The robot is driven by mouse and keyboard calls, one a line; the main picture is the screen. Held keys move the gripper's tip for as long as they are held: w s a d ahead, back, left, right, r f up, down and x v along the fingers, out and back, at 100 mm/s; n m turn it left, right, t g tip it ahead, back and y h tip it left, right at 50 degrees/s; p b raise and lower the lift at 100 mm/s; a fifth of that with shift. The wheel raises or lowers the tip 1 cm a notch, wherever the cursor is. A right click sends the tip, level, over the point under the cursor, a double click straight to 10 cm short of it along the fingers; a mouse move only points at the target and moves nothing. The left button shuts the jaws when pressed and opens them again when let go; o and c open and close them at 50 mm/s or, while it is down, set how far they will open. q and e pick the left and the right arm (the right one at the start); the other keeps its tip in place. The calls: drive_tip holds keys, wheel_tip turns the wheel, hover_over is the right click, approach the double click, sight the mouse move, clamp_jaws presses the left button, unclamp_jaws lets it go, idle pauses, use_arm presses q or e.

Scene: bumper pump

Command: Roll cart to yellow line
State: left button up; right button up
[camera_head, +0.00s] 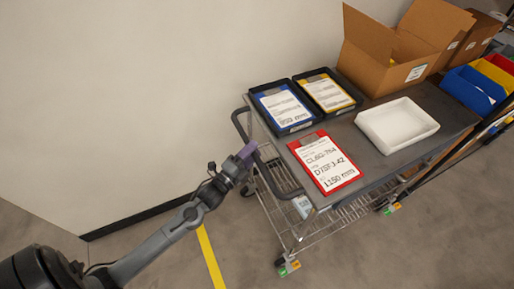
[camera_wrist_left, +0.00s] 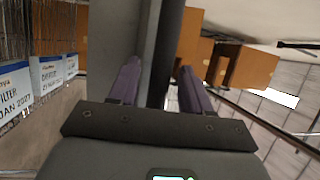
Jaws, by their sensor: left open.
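The cart has a dark grey top (camera_head: 365,150), wire shelves below and a black loop handle (camera_head: 279,178) at its left end. The yellow line (camera_head: 211,258) runs along the floor left of the cart, partly hidden by my left arm. My left gripper (camera_head: 246,152), with purple fingers, is at the handle. In the left wrist view its fingers (camera_wrist_left: 159,75) are apart, with a dark bar (camera_wrist_left: 163,45) running between them. Whether they touch the bar I cannot tell. My right gripper is not seen.
On the cart top are black trays with blue (camera_head: 282,106) and yellow (camera_head: 328,93) cards, a red clipboard (camera_head: 324,162), a white tray (camera_head: 397,125), an open cardboard box (camera_head: 393,55) and coloured bins (camera_head: 473,90). A wall (camera_head: 120,100) stands behind. Floor left of the cart is clear.

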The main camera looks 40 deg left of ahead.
use_arm(q)
drive_tip(key=shift+w+r, duration=0.25)
drive_tip(key=shift+w, duration=1.05)
clamp_jaws()
